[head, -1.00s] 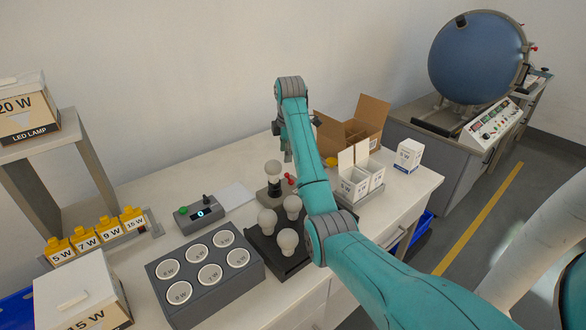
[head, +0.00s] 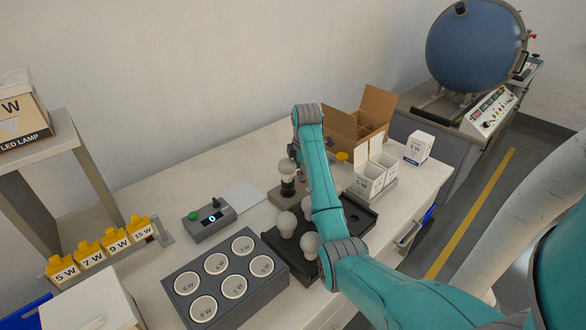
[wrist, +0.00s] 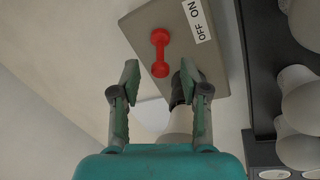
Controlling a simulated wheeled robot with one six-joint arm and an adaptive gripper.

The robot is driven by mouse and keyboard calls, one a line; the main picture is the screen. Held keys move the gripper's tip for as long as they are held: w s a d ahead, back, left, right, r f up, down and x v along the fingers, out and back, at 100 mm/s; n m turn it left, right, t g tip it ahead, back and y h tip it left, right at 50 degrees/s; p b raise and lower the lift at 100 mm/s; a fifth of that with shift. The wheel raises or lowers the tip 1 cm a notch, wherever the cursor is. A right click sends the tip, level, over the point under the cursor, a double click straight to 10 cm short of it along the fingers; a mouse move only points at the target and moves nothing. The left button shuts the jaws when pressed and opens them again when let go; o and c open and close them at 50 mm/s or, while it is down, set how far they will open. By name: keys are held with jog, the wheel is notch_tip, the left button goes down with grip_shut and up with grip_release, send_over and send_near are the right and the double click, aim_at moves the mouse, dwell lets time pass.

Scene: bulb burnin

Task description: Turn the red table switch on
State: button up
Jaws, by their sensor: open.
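The red switch (wrist: 160,54) is a short bar with a knob at each end, on a grey box (wrist: 145,22) beside a white OFF/ON label (wrist: 196,18). I cannot tell which position it is in. A white bulb (head: 287,167) stands upright in a dark socket on the same box; in the wrist view the socket is partly behind the right finger.
A dark tray (head: 353,215) with several white bulbs is beside the switch box. A small display unit (head: 212,224) and a grey block with labelled round wells (head: 183,318) are to the left. An open white carton (head: 371,184) and a cardboard box (head: 372,103) are to the right.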

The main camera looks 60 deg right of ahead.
jog(key=shift+f, duration=0.1)
grip_shut()
jog(key=shift+d, duration=0.1)
jog(key=shift+s+d+r+y, duration=0.2)
jog(key=shift+d+y, duration=0.3)
jog(key=shift+y, duration=0.3)
jog(key=d+t+y, duration=0.1)
jog(key=y, duration=0.1)
jog(key=shift+s+d+y, duration=0.15)
jog(key=shift+y, duration=0.15)
jog(key=d+y, duration=0.1)
jog(key=t+y, duration=0.1)
jog(key=y, duration=0.1)
jog(key=shift+s+d+f+m, duration=0.2)
jog(key=shift+d+m, duration=0.2)
jog(key=shift+d+f+y, duration=0.15)
jog(key=shift+d+y, duration=0.1)
jog(key=shift+y, duration=0.45)
jog(key=shift+s+d+f+y, duration=0.15)
jog(key=shift+f+y, duration=0.05)
jog(key=shift+y, duration=0.2)
